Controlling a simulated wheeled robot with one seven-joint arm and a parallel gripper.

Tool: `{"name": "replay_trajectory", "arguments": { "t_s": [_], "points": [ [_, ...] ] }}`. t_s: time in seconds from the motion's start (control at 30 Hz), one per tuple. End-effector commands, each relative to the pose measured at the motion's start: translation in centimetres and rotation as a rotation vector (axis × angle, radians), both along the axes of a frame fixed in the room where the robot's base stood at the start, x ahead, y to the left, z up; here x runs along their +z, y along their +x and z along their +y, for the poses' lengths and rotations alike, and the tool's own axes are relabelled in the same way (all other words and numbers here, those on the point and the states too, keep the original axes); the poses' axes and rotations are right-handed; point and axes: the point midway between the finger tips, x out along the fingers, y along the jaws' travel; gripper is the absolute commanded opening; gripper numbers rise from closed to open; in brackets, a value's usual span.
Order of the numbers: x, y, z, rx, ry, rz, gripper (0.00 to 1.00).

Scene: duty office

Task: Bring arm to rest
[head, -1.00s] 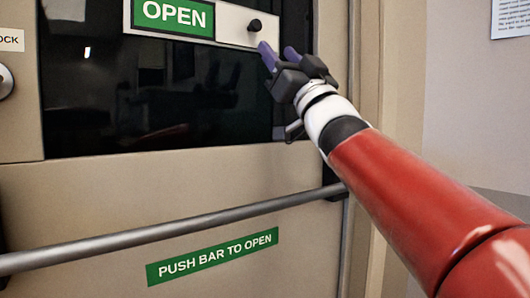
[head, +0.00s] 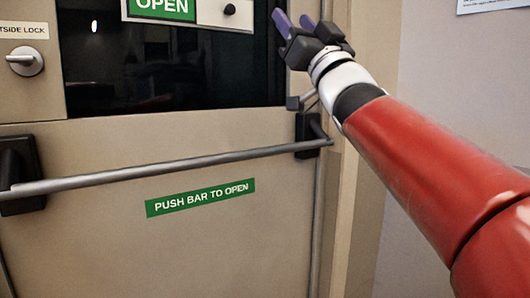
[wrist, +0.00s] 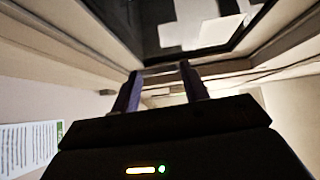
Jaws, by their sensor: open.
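My gripper (head: 294,22) is open and empty, with two purple fingers, at the upper right of the head view in front of the door's right edge. My red and white arm reaches up to it from the lower right. In the wrist view the two fingers (wrist: 160,88) stand apart with nothing between them. The green and white OPEN sliding sign (head: 163,8), with a black knob (head: 229,9) at its right, lies to the left of the gripper, apart from it. The sign's top is cut off by the picture edge.
A beige door (head: 110,250) fills the left, with a dark window (head: 170,65). A grey push bar (head: 170,168) crosses it above a green label (head: 200,198). A round lock (head: 25,61) is at the left. The wall (head: 440,80) with a paper notice (head: 487,4) is at the right.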

Motion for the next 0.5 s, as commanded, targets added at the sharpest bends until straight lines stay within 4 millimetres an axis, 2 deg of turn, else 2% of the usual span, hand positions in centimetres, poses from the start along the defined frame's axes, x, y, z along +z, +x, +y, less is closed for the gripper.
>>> {"name": "replay_trajectory", "arguments": {
  "t_s": [0.27, 0.37, 0.5],
  "points": [
    [-3.9, 0.9, -2.4, -0.135, 0.005, 0.165, 0.45],
    [-6.3, 1.1, -3.5, -0.198, -0.001, 0.253, 0.45],
    [-10.7, 1.0, -5.3, -0.291, -0.019, 0.404, 0.45]
  ]
}}
